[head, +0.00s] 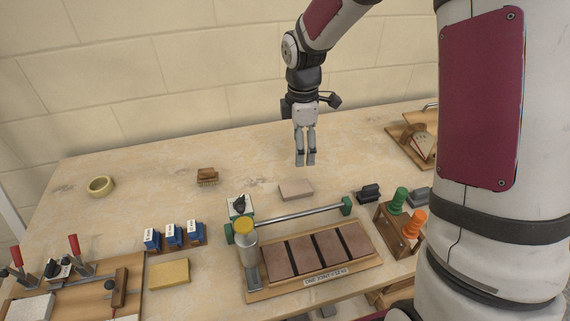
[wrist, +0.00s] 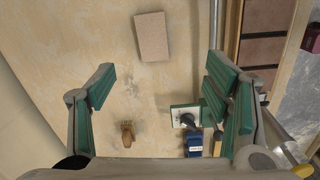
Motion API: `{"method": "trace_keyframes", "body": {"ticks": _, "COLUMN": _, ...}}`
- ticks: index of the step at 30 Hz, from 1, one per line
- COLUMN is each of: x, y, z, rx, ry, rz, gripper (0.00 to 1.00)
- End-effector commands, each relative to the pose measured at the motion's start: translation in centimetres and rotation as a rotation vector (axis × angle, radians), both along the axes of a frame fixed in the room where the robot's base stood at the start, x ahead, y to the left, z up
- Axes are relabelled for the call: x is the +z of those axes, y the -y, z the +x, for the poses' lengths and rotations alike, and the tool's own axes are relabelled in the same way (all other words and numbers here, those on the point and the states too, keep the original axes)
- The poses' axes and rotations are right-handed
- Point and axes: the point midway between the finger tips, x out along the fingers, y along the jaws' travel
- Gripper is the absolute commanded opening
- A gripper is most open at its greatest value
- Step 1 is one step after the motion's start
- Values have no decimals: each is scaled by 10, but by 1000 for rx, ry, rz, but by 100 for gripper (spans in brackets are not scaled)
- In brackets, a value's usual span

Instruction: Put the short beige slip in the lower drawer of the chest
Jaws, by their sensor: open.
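A short beige slip (head: 295,190) lies flat and alone on the worktop, behind the rack of brown slips. It also shows in the wrist view (wrist: 152,37), near the top centre. My gripper (head: 306,163) points down above the worktop, just behind the slip in the head view. Its green-padded fingers (wrist: 160,66) are wide apart with nothing between them. The slip is ahead of the fingertips in the wrist view. I cannot make out the chest or its drawers clearly; a wooden part (head: 388,297) shows low at the right, mostly hidden by my arm.
A long rack of brown slips (head: 367,263) with a green-ended bar stands in front of the slip. A brush (head: 207,177), tape roll (head: 101,186), blue blocks (head: 173,236) and yellow block (head: 169,273) lie left. Green and orange-handled tools (head: 399,200) stand right. The worktop behind is clear.

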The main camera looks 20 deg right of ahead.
Motion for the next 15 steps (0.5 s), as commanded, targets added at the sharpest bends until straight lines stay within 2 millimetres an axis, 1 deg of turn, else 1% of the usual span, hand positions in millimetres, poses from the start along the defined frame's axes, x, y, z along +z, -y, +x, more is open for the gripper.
{"method": "trace_keyframes", "body": {"ticks": 1, "x": -9, "y": -1, "z": 3, "rx": 37, "ry": -13, "rz": 10, "gripper": 71}}
{"method": "trace_keyframes", "body": {"ticks": 3, "x": -18, "y": -1, "z": 7, "rx": 83, "ry": -22, "rz": 19, "gripper": 71}}
{"method": "trace_keyframes", "body": {"ticks": 6, "x": -27, "y": -3, "z": 11, "rx": 122, "ry": -27, "rz": 26, "gripper": 71}}
{"method": "trace_keyframes", "body": {"ticks": 8, "x": -31, "y": -3, "z": 12, "rx": 133, "ry": -28, "rz": 29, "gripper": 71}}
{"method": "trace_keyframes", "body": {"ticks": 11, "x": -43, "y": -3, "z": 12, "rx": 137, "ry": -32, "rz": 30, "gripper": 71}}
{"method": "trace_keyframes", "body": {"ticks": 15, "x": -69, "y": -4, "z": 12, "rx": 137, "ry": -32, "rz": 30, "gripper": 71}}
